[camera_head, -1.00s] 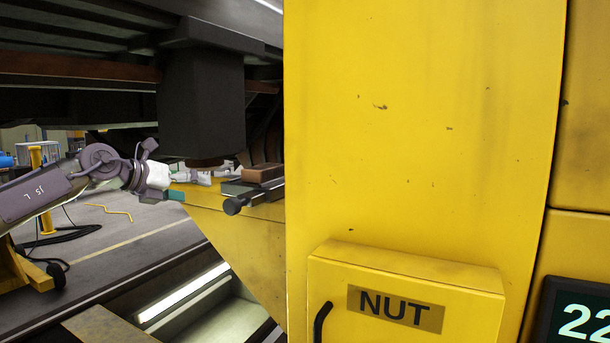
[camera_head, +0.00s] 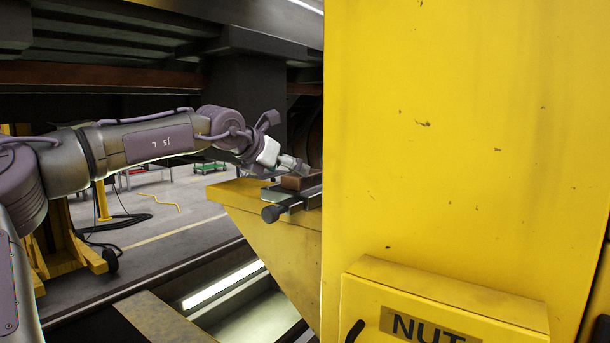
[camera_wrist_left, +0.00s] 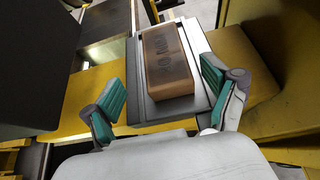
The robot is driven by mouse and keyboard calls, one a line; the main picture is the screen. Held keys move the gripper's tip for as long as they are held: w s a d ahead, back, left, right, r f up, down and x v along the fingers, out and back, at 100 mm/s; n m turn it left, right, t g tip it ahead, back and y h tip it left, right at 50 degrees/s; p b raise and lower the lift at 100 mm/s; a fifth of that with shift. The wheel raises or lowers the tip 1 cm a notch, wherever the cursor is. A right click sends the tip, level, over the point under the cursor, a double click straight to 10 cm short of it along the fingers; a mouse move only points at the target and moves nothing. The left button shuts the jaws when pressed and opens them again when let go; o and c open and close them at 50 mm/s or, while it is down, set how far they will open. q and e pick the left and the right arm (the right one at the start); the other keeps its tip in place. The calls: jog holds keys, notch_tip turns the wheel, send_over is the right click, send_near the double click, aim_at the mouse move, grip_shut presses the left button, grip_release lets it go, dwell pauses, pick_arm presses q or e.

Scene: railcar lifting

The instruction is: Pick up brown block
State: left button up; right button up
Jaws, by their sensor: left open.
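The brown block (camera_head: 299,182) lies on a dark metal plate (camera_head: 297,200) on top of the yellow bracket (camera_head: 262,222). In the left wrist view the block (camera_wrist_left: 167,60) shows printed marks on its top, and the plate (camera_wrist_left: 142,112) is under it. My left gripper (camera_head: 290,166) reaches in from the left just above the block. In the left wrist view the left gripper (camera_wrist_left: 165,95) is open, with one teal-padded finger on each side of the block's near end and gaps between. My right gripper is out of view.
The tall yellow column (camera_head: 440,140) stands right beside the bracket, with a box marked NUT (camera_head: 440,310) on its face. A dark block-like part (camera_head: 235,100) hangs from the railcar behind my left arm. A floor pit (camera_head: 245,300) lies below.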

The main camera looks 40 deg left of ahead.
pick_arm(q)
jog(key=shift+w, duration=0.1)
jog(key=p+x, duration=0.2)
jog(key=x, duration=0.1)
jog(key=p+x, duration=0.1)
jog(key=x, duration=0.1)
jog(key=shift+w+d+r+p, duration=0.2)
jog(key=shift+d+p, duration=0.1)
jog(key=shift+p, duration=0.05)
jog(key=shift+s, duration=0.1)
jog(key=shift+c, duration=0.3)
jog(key=c, duration=1.1)
jog(key=shift+c, duration=0.8)
